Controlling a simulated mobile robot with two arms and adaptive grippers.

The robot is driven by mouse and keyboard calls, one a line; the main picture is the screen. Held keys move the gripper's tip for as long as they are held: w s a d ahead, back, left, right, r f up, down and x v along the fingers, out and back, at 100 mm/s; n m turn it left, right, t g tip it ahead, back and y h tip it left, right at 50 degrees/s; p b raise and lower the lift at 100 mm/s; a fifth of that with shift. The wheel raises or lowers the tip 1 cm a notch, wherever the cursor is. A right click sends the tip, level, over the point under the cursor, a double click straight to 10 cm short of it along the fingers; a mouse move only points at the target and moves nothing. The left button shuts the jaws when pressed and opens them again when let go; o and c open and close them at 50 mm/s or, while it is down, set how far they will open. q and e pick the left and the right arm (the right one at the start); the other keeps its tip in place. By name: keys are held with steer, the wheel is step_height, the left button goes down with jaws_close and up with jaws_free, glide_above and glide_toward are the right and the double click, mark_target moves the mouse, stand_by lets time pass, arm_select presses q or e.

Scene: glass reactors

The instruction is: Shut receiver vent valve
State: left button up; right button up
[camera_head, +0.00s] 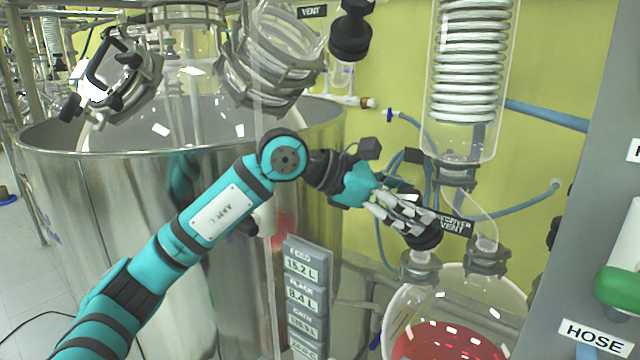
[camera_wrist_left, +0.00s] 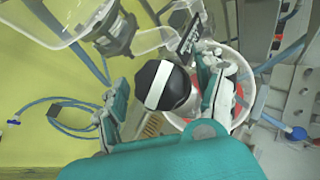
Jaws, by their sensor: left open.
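The receiver vent valve is a black round knob (camera_head: 424,238) above the glass receiver (camera_head: 455,325), beside a black RECEIVER VENT label (camera_head: 455,224). In the left wrist view the knob (camera_wrist_left: 178,88) carries a white stripe across its face, running nearly up and down. The label (camera_wrist_left: 190,38) shows just beyond it. My left gripper (camera_head: 408,220) is open at the knob. In the left wrist view its teal and grey fingers (camera_wrist_left: 163,95) stand on either side of the knob. I cannot tell whether they touch it. My right gripper is out of view.
A glass condenser (camera_head: 470,80) with a white coil hangs above the receiver. A large steel vessel (camera_head: 120,220) stands left, with a readout panel (camera_head: 305,285). Another black knob (camera_head: 350,32) sits by the VENT label. A grey HOSE panel (camera_head: 590,240) borders the right. Blue hoses run along the wall.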

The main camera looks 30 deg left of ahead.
arm_select(q)
steer(key=n+t+y+p, duration=0.1)
steer(key=n+t, duration=0.1)
steer(key=n, duration=0.2)
steer(key=shift+r+n, duration=0.1)
steer(key=shift+n, duration=0.3)
steer(key=n+t+y+p, duration=0.1)
steer(key=n+y+p, duration=0.1)
steer(key=n, duration=0.1)
steer(key=shift+r+p, duration=0.15)
steer(key=shift+p, duration=0.15)
steer(key=shift+s+a+r+n+t+b, duration=0.15)
steer(key=shift+s+a+b, duration=0.3)
steer(key=shift+s+b, duration=0.15)
steer(key=shift+s+a+r+n+t+b, duration=0.1)
steer(key=shift+s+a+n+t+b, duration=0.05)
steer(key=shift+s+a+b, duration=0.45)
steer(key=b, duration=0.3)
glide_toward(400, 201)
steer(key=v, duration=0.6)
steer(key=shift+d+r, duration=0.15)
steer(key=shift+r, duration=0.05)
steer(key=shift+w, duration=0.1)
